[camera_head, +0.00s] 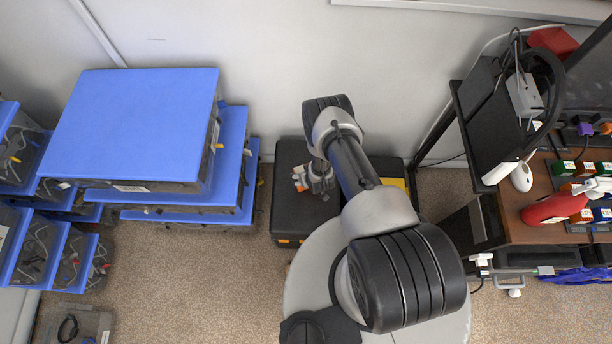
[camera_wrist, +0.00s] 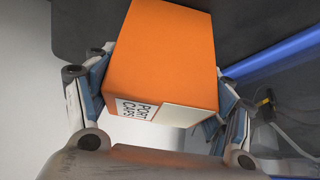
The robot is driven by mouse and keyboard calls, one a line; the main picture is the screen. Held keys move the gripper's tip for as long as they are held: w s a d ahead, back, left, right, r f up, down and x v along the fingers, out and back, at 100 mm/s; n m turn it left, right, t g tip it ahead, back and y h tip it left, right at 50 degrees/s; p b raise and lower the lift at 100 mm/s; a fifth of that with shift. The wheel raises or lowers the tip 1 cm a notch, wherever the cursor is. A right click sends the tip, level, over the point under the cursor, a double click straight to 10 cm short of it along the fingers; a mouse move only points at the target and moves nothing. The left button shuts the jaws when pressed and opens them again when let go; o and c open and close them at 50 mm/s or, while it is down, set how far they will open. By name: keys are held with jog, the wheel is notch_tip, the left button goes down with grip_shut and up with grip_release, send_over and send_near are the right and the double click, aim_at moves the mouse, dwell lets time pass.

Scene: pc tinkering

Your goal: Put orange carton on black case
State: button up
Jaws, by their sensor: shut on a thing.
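The orange carton (camera_wrist: 165,55) fills the middle of the wrist view, with a white label reading "PORT CAPS" on its near end. My gripper (camera_wrist: 155,100) is shut on it, with one finger on each side. In the head view my gripper (camera_head: 316,182) is over the left part of the black case (camera_head: 290,218), and a small bit of orange shows at its fingers. The black case lies on the floor against the wall, partly hidden by my arm. I cannot tell whether the carton touches the case.
Stacked blue-lidded boxes (camera_head: 140,120) stand left of the case. A yellow item (camera_head: 397,184) shows on the case's right part, mostly behind my arm. A desk (camera_head: 540,205) with a red bottle (camera_head: 550,208) and small cartons stands at the right.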

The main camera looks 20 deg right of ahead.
jog(key=shift+f, duration=0.15)
jog(key=o, duration=1.1)
